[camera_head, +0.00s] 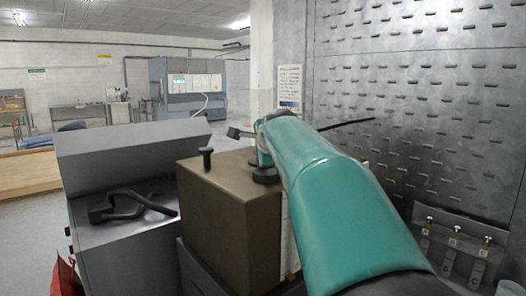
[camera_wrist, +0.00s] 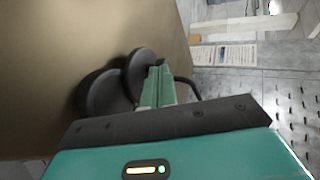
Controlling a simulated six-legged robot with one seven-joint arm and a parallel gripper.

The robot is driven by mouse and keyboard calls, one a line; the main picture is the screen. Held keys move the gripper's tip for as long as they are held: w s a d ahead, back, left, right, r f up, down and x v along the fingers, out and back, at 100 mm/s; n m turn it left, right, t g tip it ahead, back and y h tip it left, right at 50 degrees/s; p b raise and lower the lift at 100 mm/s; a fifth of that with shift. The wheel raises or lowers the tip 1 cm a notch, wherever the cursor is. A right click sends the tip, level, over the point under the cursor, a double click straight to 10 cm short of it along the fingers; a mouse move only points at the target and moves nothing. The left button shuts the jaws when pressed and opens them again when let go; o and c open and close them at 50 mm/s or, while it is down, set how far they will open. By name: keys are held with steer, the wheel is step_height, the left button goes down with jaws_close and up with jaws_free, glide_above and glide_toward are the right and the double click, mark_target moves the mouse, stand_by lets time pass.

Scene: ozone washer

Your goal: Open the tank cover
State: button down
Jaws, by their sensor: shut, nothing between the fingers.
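A brown box-shaped tank (camera_head: 235,225) stands in the middle of the head view. On its top are a thin black knob (camera_head: 207,158) and a wider round black cap (camera_head: 265,174), which may be the tank cover. In the wrist view, two round black discs, one nearer (camera_wrist: 100,95) and one partly over it (camera_wrist: 138,72), stand out from the brown surface (camera_wrist: 70,50). My gripper (camera_wrist: 160,72) is shut and empty, its green fingers right beside the discs. I cannot tell whether they touch. My teal arm hides part of the tank in the head view.
A grey machine (camera_head: 130,240) with a black bent handle (camera_head: 135,206) stands left of the tank. A perforated metal wall (camera_head: 420,90) and a row of small labelled valves (camera_head: 455,240) are at the right. Open floor lies behind at the left.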

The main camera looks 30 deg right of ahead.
steer(key=shift+w+d+f, duration=0.1)
steer(key=shift+w+d, duration=0.35)
steer(key=shift+w, duration=0.4)
steer(key=shift+w+d, duration=0.35)
steer(key=shift+w, duration=0.05)
stand_by(0.4)
